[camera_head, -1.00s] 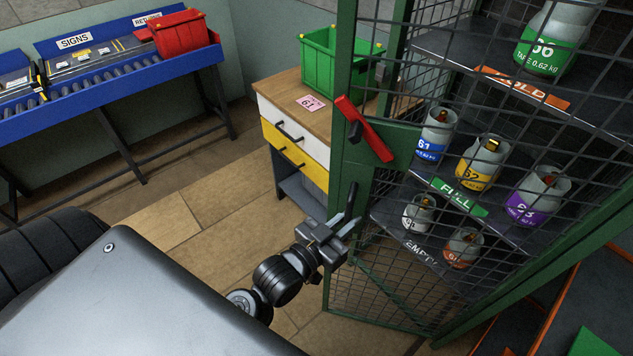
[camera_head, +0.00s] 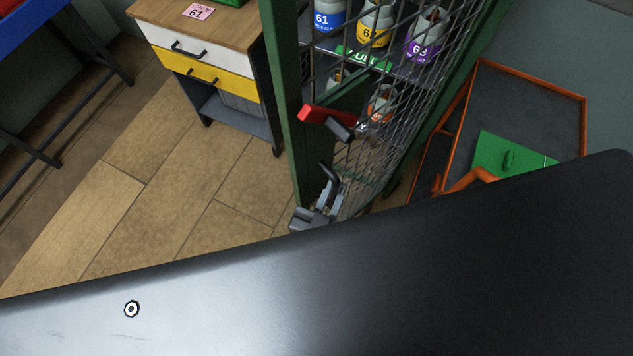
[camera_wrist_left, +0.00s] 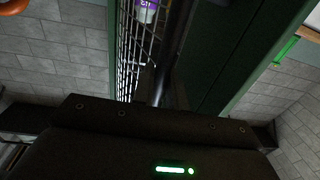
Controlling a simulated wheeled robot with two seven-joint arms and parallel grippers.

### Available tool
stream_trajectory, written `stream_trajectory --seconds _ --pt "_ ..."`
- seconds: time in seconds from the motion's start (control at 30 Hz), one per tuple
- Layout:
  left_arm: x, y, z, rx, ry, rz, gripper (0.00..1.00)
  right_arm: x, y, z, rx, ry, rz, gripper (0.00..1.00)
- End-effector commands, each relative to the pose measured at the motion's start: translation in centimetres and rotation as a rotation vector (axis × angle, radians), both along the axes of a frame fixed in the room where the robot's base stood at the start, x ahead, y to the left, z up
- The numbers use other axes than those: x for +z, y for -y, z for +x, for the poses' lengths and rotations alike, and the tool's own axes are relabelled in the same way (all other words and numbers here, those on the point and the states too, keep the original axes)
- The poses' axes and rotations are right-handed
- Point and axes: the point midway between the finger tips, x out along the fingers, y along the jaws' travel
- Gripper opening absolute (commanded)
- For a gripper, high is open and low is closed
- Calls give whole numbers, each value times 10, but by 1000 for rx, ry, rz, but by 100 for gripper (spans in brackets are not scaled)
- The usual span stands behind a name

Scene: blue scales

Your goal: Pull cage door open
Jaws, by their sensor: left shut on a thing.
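The cage door (camera_head: 354,172) is a dark green frame with black wire mesh, seen steeply edge-on in the head view. It carries a red lever latch (camera_head: 320,114) and, lower down, a black handle (camera_head: 329,176). My left gripper (camera_head: 326,198) is at the handle, low on the door, and is shut on it. In the left wrist view a dark bar (camera_wrist_left: 170,58) runs up from the gripper beside the mesh (camera_wrist_left: 128,50); the fingertips are hidden there. My right gripper is not in view.
Gas bottles (camera_head: 374,22) stand on shelves behind the mesh. A wooden-topped cabinet (camera_head: 195,45) with white and yellow drawers stands left of the cage. An orange-edged dark tray (camera_head: 540,95) lies to the right. The wood floor (camera_head: 190,190) between is bare.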

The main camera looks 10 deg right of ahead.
Motion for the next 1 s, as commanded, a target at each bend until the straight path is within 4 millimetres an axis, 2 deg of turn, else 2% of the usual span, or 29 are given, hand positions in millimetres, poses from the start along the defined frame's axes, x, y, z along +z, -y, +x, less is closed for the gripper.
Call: stream_trajectory --seconds 0.37,0.4,0.5,0.83,1.0 --pt "1 2 -1 -2 2 -1 0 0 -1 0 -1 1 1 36" --pt "1 1 -1 -2 1 -1 18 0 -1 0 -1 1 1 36" --pt "1 1 -1 -1 1 -1 31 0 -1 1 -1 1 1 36" --pt "-1 -1 -3 0 0 0 32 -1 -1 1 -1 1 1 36" --pt "-3 -14 -21 -1 -2 1 32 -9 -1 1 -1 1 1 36"
